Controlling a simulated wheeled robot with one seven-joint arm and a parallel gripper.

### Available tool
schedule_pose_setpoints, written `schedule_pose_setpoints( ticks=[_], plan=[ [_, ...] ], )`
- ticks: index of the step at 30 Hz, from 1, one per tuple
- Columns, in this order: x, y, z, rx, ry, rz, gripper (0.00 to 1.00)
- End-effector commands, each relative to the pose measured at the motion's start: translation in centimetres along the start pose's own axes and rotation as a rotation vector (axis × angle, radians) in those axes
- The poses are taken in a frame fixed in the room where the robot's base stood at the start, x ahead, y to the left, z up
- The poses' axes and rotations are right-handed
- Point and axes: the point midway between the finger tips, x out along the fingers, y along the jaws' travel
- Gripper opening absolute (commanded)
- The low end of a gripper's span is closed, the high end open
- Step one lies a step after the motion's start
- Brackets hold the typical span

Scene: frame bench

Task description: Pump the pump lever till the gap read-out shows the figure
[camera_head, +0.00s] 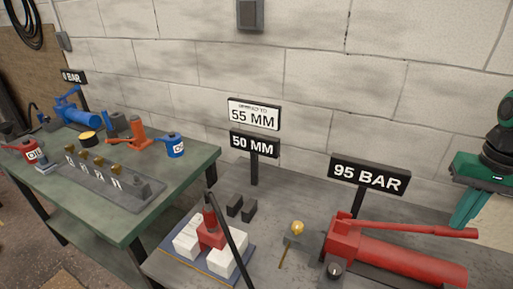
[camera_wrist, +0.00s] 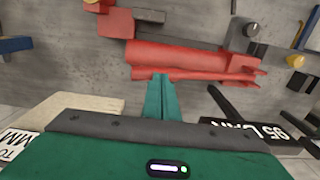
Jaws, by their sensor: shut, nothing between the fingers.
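The red pump (camera_head: 410,262) lies on the grey bench at the right. Its red pump lever (camera_head: 420,229) runs along above the body, nearly level. In the wrist view the lever (camera_wrist: 195,74) lies beside the pump body (camera_wrist: 180,55). My green gripper (camera_head: 465,218) is shut and empty, close to the lever's free right end. In the wrist view its fingertips (camera_wrist: 160,78) meet the lever's edge; I cannot tell whether they touch. The gap read-out (camera_head: 254,145) shows 50 MM. The white plate (camera_head: 254,114) above it shows 55 MM. The pressure read-out (camera_head: 369,178) shows 95 BAR.
A red spreader (camera_head: 211,233) stands between white blocks on a blue-edged board, with a black hose before it. Two dark blocks (camera_head: 241,208) and a yellow-knobbed valve (camera_head: 297,228) stand nearby. A green table (camera_head: 130,215) with tools is at the left.

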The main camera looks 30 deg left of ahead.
Motion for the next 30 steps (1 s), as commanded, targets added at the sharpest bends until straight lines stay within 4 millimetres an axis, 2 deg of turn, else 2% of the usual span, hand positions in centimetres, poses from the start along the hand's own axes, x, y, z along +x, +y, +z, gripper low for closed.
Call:
schedule_pose_setpoints(
  ticks=[24,30],
  plan=[
    [7.7,-0.1,0.1,-0.002,-0.004,0.000,0.00],
    [6.4,-0.1,-0.1,-0.002,0.002,-0.001,0.00]
  ],
)
